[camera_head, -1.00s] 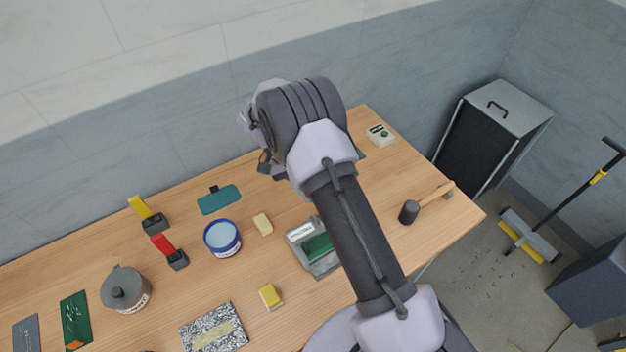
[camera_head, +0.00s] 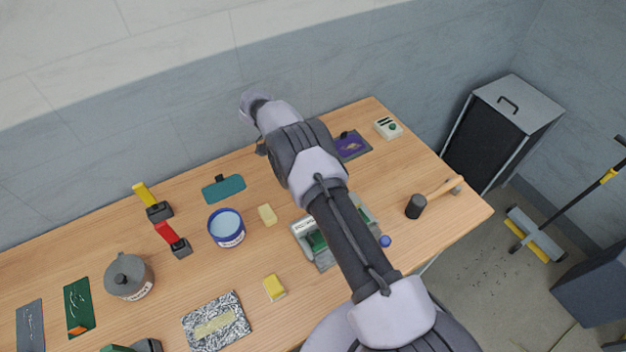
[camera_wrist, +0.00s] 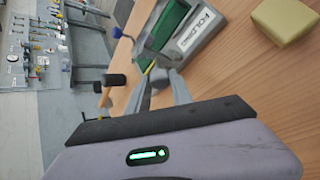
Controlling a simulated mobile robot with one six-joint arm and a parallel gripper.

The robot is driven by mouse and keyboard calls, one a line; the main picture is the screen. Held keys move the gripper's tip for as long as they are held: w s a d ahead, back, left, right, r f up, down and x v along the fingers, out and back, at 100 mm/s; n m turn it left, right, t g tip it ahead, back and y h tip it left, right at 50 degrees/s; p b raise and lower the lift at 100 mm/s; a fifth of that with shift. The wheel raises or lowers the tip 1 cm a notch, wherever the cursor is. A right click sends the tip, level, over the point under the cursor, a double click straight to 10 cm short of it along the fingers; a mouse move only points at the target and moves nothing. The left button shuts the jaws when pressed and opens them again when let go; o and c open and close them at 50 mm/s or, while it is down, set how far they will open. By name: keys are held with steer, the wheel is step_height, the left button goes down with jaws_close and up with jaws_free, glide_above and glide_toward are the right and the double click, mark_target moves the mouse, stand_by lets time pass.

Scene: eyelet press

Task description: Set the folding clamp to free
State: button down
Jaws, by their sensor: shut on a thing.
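The folding clamp (camera_head: 327,258) is a grey base with a green block, partly covered by my arm in the head view. In the wrist view its white label reads FOLDING (camera_wrist: 199,29), beside the green block (camera_wrist: 165,22). A blue knob (camera_wrist: 117,32) on a thin rod stands at its side; it also shows right of my arm in the head view (camera_head: 385,241). My gripper (camera_wrist: 160,72) is at the clamp's near edge, its fingers drawn together on a small part there. Which part is hard to make out. The fingertips are hidden in the head view.
A mallet (camera_head: 416,206) lies right of the clamp. A yellow block (camera_head: 274,288), a pale block (camera_head: 267,214) and a blue-rimmed tub (camera_head: 226,228) stand to the left. A purple mat (camera_head: 352,146) and a small white box (camera_head: 388,128) lie behind.

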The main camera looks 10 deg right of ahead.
steer(key=c, duration=1.2)
jaws_free()
steer(key=shift+s, duration=0.1)
steer(key=shift+c, duration=0.2)
steer(key=shift+o, duration=0.5)
steer(key=shift+r, duration=0.1)
step_height(320, 180, up, 4)
steer(key=shift+s+f+p, duration=0.15)
steer(key=shift+p, duration=0.3)
steer(key=s+r, duration=0.1)
steer(key=s, duration=1.4)
steer(key=shift+s+d, duration=0.35)
steer(key=shift+c, duration=0.5)
